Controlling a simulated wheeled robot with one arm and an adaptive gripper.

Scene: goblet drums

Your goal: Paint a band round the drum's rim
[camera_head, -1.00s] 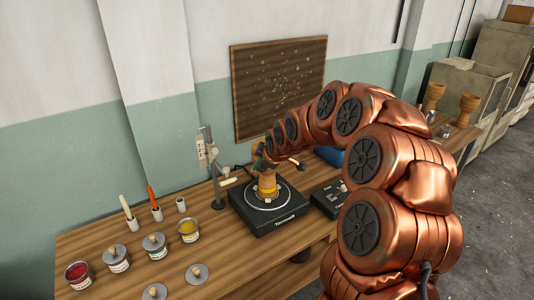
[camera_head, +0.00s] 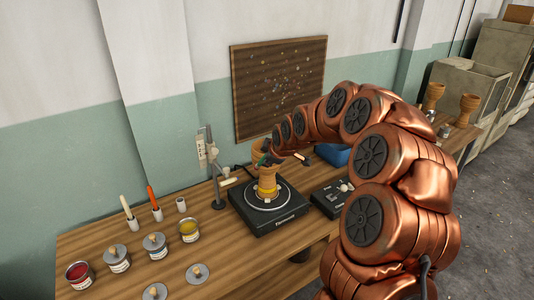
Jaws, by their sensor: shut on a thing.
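A tan wooden goblet drum (camera_head: 268,181) stands on the black turntable (camera_head: 287,217), with yellowish colour low on its side. My gripper (camera_head: 264,160) is beside the drum's upper part and hides some of it. It is shut on a small, slim thing that looks like a paintbrush; its light, handle-like end (camera_head: 303,158) shows past my wrist. I cannot see whether its bristles touch the drum. An open yellow paint can (camera_head: 188,230) and an open red one (camera_head: 78,274) stand on the bench. Two brushes stand in holders: one cream (camera_head: 126,206), one orange (camera_head: 152,196).
A stand (camera_head: 213,170) with a cream bar rises left of the turntable. A control box (camera_head: 330,198) sits to its right, a blue bin (camera_head: 333,154) behind. Two lidded cans (camera_head: 117,260) and loose lids (camera_head: 197,273) lie at front left. Other drums (camera_head: 468,108) stand far right.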

